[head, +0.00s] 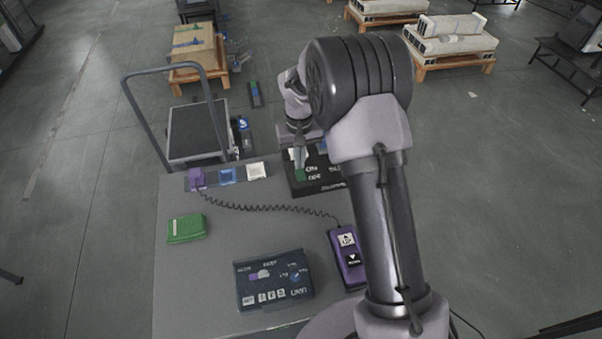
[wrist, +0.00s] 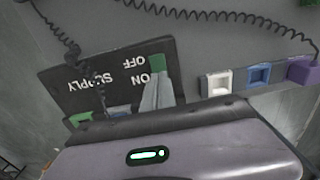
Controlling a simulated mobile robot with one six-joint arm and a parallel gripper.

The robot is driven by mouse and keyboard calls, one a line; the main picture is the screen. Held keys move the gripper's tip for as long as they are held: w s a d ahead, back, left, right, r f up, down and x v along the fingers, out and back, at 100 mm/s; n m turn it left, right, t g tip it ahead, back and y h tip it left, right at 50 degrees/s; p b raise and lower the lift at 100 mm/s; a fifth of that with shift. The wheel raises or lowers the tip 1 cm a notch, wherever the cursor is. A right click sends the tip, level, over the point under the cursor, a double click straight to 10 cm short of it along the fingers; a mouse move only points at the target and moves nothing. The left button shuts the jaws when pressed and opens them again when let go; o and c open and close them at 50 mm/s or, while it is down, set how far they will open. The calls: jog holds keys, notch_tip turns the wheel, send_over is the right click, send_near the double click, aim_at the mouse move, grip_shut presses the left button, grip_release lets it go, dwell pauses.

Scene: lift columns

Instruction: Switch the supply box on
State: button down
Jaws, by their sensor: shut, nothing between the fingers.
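The supply box (head: 322,187) is a black box at the far edge of the grey table, marked SUPPLY, ON and OFF; it also shows upside down in the wrist view (wrist: 62,80). Its green switch piece (wrist: 158,63) shows beside the OFF mark; in the head view the green piece (head: 300,174) is partly covered. My gripper (head: 300,160) is shut and empty, over the box. In the wrist view its grey fingertips (wrist: 157,78) are right at the green piece, on the ON side. They hide part of the switch, and I cannot tell whether they touch it.
A dark control panel (head: 272,280) and a green box (head: 186,228) lie nearer. A trolley (head: 196,130) stands beyond the table.

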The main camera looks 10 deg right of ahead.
jog(key=shift+f+b, duration=0.65)
jog(key=shift+f, duration=0.3)
dwell(0.6)
jog(key=shift+r, duration=0.1)
notch_tip(320, 180, up, 7)
jog(key=p, duration=0.5)
jog(key=shift+p, duration=0.4)
